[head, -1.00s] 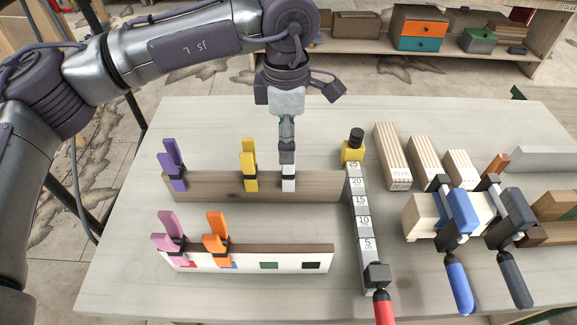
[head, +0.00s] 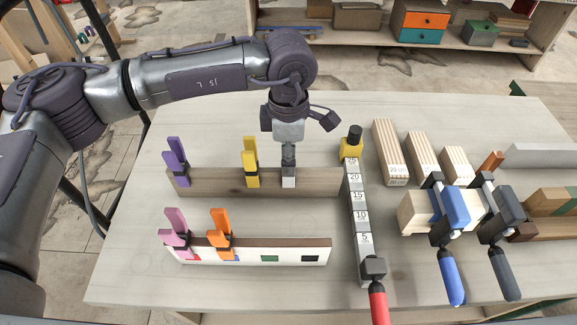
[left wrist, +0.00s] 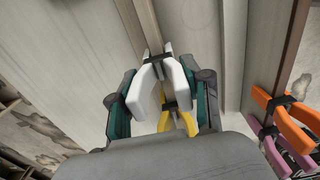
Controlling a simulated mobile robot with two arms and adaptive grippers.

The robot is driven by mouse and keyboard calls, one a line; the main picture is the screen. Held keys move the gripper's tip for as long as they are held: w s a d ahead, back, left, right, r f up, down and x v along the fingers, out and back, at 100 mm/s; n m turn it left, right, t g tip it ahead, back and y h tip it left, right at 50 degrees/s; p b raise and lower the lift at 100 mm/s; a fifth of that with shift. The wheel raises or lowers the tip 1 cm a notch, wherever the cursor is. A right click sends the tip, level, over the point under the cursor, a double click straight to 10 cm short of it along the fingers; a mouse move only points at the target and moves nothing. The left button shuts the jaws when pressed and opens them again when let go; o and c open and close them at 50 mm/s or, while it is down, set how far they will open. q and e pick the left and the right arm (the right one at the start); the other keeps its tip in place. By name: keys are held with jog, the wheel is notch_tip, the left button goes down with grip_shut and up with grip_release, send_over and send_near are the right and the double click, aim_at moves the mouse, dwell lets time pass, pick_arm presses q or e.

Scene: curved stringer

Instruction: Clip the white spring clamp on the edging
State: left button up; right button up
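The white spring clamp (head: 289,180) sits on the top edge of the rear grey-brown board (head: 320,184), right of the yellow clamp. My left gripper (head: 288,163) points straight down over it. In the left wrist view its handles (left wrist: 145,92) spread apart between the teal fingers of my left gripper (left wrist: 162,104). The fingers stand open, one on each side, very close to the handles; contact is hard to tell. In front lies a white board with a brown top edge (head: 300,243) and coloured squares, possibly the edging. My right gripper is not in view.
Yellow (head: 251,163) and purple (head: 176,164) clamps grip the rear board. Orange (head: 221,236) and pink (head: 176,230) clamps grip the front board's left part; its right part is free. A numbered ruler bar (head: 359,215) and bar clamps (head: 452,215) stand to the right.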

pick_arm(q)
jog(key=c, duration=0.6)
jog(key=shift+r, duration=0.1)
jog(key=shift+c, duration=0.2)
